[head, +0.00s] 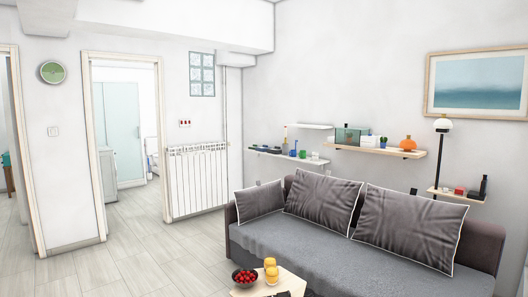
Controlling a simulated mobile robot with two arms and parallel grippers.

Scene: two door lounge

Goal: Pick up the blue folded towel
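I see no blue folded towel that I can make out in the head view. A small teal patch (6,159) shows through the doorway at the far left edge, too small and cut off to tell what it is. Neither of my grippers is in view.
A grey sofa (310,256) with several cushions stands along the right wall. A low table (297,280) with a bowl of red fruit (245,277) is in front. Shelves (375,149) hold small objects. A radiator (198,182) stands beside the open middle doorway. The floor (150,250) at left is clear.

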